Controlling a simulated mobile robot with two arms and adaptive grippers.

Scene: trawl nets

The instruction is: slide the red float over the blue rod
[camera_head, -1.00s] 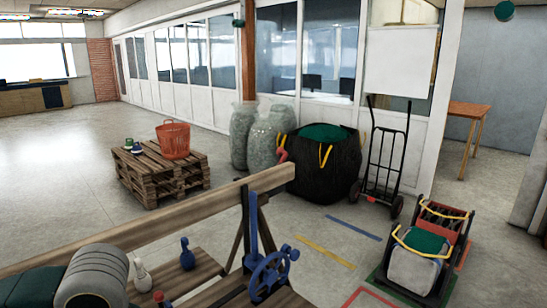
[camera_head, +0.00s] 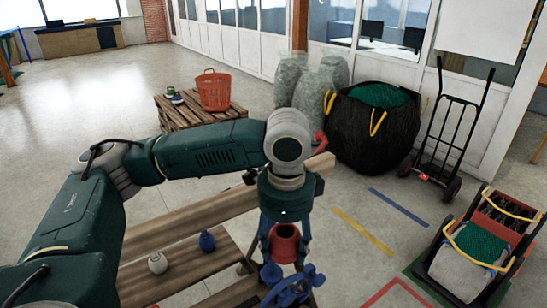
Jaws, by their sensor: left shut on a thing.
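My left gripper (camera_head: 285,232) reaches in from the left and points down above the bench, near the blue handwheel (camera_head: 291,287). It is shut on the red float (camera_head: 286,245), which sits between its fingers with a dark opening showing at its top. The blue rod, upright beside the handwheel a second ago, is now hidden behind the gripper and float. I cannot tell whether the float is around the rod or only above it. My right gripper is not in view.
A wooden beam (camera_head: 190,206) runs behind the gripper. A white bottle-shaped piece (camera_head: 157,264) and a blue one (camera_head: 207,242) stand on the bench boards (camera_head: 185,272). A black net bag (camera_head: 372,130), a hand truck (camera_head: 450,125) and a pallet stack (camera_head: 240,113) stand beyond.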

